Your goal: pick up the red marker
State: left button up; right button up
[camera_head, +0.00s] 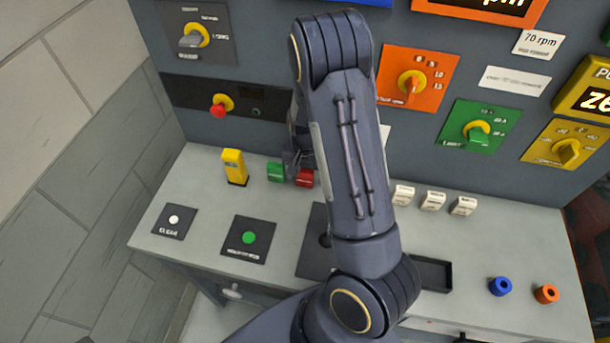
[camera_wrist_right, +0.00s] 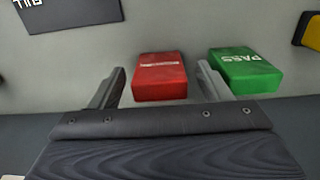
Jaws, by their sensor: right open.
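The red marker (camera_head: 305,179) is a small red block on the grey console top, partly hidden by my right arm in the head view. In the right wrist view the red marker (camera_wrist_right: 159,77) lies between and ahead of the two spread fingers. My right gripper (camera_head: 296,160) is open and empty, close to the red marker; it also shows in the right wrist view (camera_wrist_right: 162,88). A green block marked PASS (camera_wrist_right: 245,70) lies beside the red marker, just outside one finger. My left gripper is not in view.
A yellow block (camera_head: 234,168) stands left of the green block (camera_head: 275,172). Several white blocks (camera_head: 432,200) stand to the right. A blue ring (camera_head: 500,286) and an orange ring (camera_head: 546,294) sit at the front right. The upright panel with knobs (camera_head: 411,84) rises behind.

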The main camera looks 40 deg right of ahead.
notch_tip(320, 180, down, 2)
jog(key=shift+f, duration=0.1)
jog(key=c, duration=1.1)
